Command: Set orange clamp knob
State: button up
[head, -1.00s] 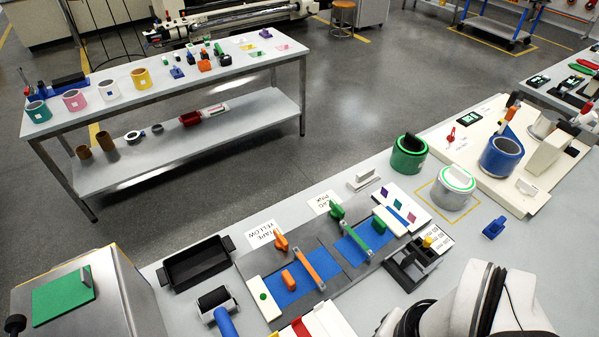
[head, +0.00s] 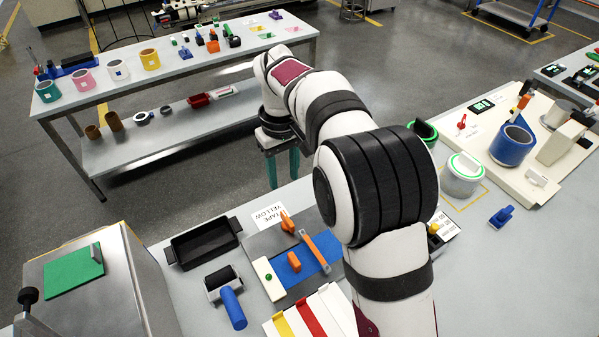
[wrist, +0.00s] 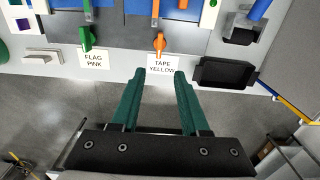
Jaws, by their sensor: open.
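The orange clamp knob (head: 287,222) sits at the far end of the orange clamp bar (head: 320,251) on the grey fixture plate, beside the TAPE YELLOW label (head: 267,215). In the wrist view the knob (wrist: 159,43) is at the upper middle, just beyond the label (wrist: 161,67). My gripper (head: 282,180) is open, its teal fingers pointing down past the bench's far edge, apart from the knob. In the wrist view my gripper (wrist: 160,76) has nothing between its fingers, and the knob lies ahead of the gap. My arm hides the fixture's right part in the head view.
A black tray (head: 204,244) and a roller with a blue handle (head: 230,301) are left of the fixture. A green knob (wrist: 86,38) stands by the FLAG PINK label (wrist: 94,62). An orange block (head: 294,261) lies on the blue strip.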

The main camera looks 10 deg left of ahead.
aim_at(287, 218)
notch_tip(287, 218, down, 15)
jog(key=shift+d+r, duration=0.1)
grip_shut()
dwell(0.4)
